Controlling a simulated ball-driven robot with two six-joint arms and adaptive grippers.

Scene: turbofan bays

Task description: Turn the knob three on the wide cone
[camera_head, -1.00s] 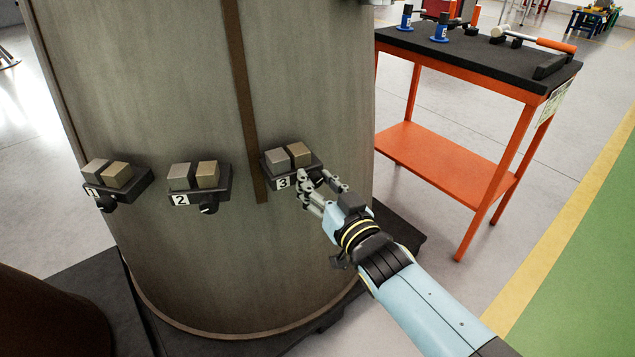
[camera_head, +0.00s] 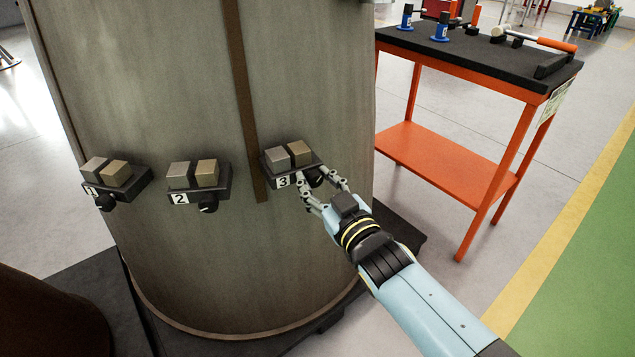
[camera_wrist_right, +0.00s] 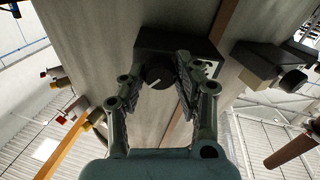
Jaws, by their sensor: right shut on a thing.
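The wide cone (camera_head: 180,80) is a large grey metal body on the left and in the middle of the head view. Knob three (camera_head: 313,177) is a dark round knob under the box with the "3" label (camera_head: 283,182). In the right wrist view knob three (camera_wrist_right: 158,77) shows a white pointer mark. My right gripper (camera_head: 318,178) has a finger on either side of the knob and is shut on it. The fingers partly cover the box front. My left gripper is not in view.
Boxes with knobs one (camera_head: 106,203) and two (camera_head: 208,204) sit on the cone to the left. An orange cart (camera_head: 450,165) with a black top holding tools stands at the right. A dark base (camera_head: 400,232) runs around the cone's foot.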

